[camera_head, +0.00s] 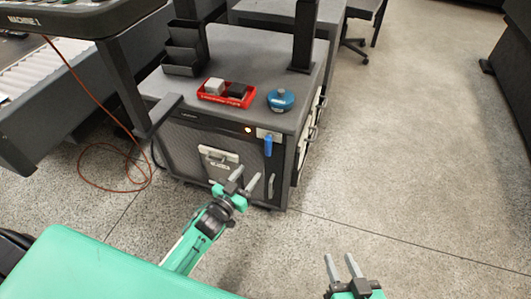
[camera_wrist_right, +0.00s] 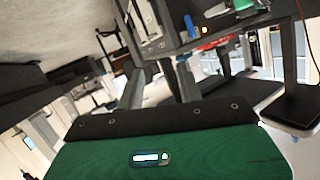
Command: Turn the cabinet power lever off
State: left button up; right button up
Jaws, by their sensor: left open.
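The grey cabinet (camera_head: 175,150) stands ahead with its dark front facing me. A blue lever (camera_head: 268,145) hangs down from a light plate at the front's upper right, beside a lit yellow lamp (camera_head: 248,130). In the right wrist view the blue lever (camera_wrist_right: 189,24) shows small, near the top. My left gripper (camera_head: 246,177) is open and empty, in front of the cabinet, below and left of the lever in the picture. My right gripper (camera_head: 340,259) is open and empty at the bottom right, over the floor, well apart from the cabinet. Its fingers also show in the right wrist view (camera_wrist_right: 160,75).
On the cabinet top are a red tray (camera_head: 227,101) with two blocks, a blue round object (camera_head: 281,99), dark stepped bins (camera_head: 182,57) and a dark post (camera_head: 304,35). An orange cable (camera_head: 97,187) lies on the left floor. The floor at right is free.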

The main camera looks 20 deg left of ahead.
aim_at(266, 151)
pick_arm(q)
jog(key=b+x, duration=0.1)
jog(key=x, duration=0.9)
jog(key=shift+f+b, duration=0.15)
jog(key=shift+b, duration=0.2)
jog(key=shift+w+d, duration=0.2)
jog(key=shift+w, duration=0.45)
pick_arm(e)
jog(key=w+d+r+t, duration=0.1)
jog(key=w+r+t, duration=0.3)
jog(key=r, duration=0.4)
jog(key=shift+d+t, duration=0.25)
jog(key=shift+t, duration=0.55)
pick_arm(q)
grip_shut()
